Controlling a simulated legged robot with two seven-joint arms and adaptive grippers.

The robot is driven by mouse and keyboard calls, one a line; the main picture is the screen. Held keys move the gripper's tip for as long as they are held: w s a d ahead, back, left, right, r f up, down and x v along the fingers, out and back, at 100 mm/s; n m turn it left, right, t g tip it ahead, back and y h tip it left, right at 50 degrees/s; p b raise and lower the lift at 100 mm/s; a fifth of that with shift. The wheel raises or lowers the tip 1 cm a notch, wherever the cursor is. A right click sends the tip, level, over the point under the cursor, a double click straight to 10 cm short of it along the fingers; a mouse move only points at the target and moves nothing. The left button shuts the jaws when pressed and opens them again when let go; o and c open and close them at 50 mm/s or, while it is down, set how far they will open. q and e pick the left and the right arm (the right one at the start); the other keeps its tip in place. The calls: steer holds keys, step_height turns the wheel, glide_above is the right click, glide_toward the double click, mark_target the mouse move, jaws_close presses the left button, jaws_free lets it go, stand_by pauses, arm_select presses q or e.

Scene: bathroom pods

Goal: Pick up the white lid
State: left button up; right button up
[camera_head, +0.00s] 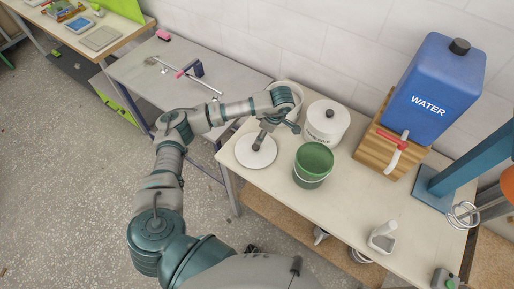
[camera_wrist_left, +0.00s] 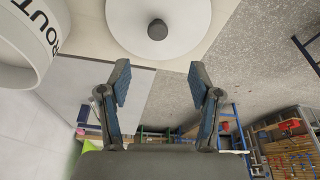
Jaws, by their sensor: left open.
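The white lid (camera_head: 255,160) is a round flat disc with a dark knob. It lies near the left end of the pale table in the head view. In the left wrist view the lid (camera_wrist_left: 186,28) is at the top centre with its knob (camera_wrist_left: 157,30) facing the camera. My left gripper (camera_head: 274,131) is above and close to the lid in the head view and partly covers it. In the left wrist view the gripper (camera_wrist_left: 158,78) is open and empty, its fingers spread below the knob and apart from it. My right gripper is not in view.
An open white bucket (camera_head: 294,88) stands behind my gripper; its lettered side shows in the wrist view (camera_wrist_left: 38,25). A lidded white bucket (camera_head: 328,121) and a green bucket (camera_head: 313,168) stand right of the lid. A blue water tank (camera_head: 432,90) sits farther right on a wooden stand (camera_head: 378,150).

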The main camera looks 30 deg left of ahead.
arm_select(q)
glide_above(257, 147)
steer(key=f, duration=0.6)
steer(key=shift+w+d, duration=0.2)
steer(key=shift+w, duration=0.1)
steer(key=shift+d+f+p, duration=0.1)
steer(key=shift+f+p, duration=0.2)
steer(key=shift+f, duration=0.05)
steer(key=shift+d+f, duration=0.1)
steer(key=shift+d, duration=0.05)
steer(key=shift+s+d+f, duration=0.1)
steer(key=shift+s+f, duration=0.05)
steer(key=shift+f, duration=0.15)
steer(key=p+x, duration=0.1)
steer(key=x, duration=0.2)
steer(key=shift+d+f, duration=0.1)
steer(key=shift+f, duration=0.2)
steer(key=shift+a+f, duration=0.25)
steer(key=shift+f, duration=0.05)
steer(key=shift+a+f, duration=0.15)
steer(key=shift+a, duration=0.3)
steer(key=shift+c, duration=0.7)
steer(key=c, duration=0.4)
steer(key=shift+s, duration=0.1)
steer(key=c, duration=0.4)
steer(key=shift+d, duration=0.3)
jaws_close()
steer(key=shift+d, duration=0.15)
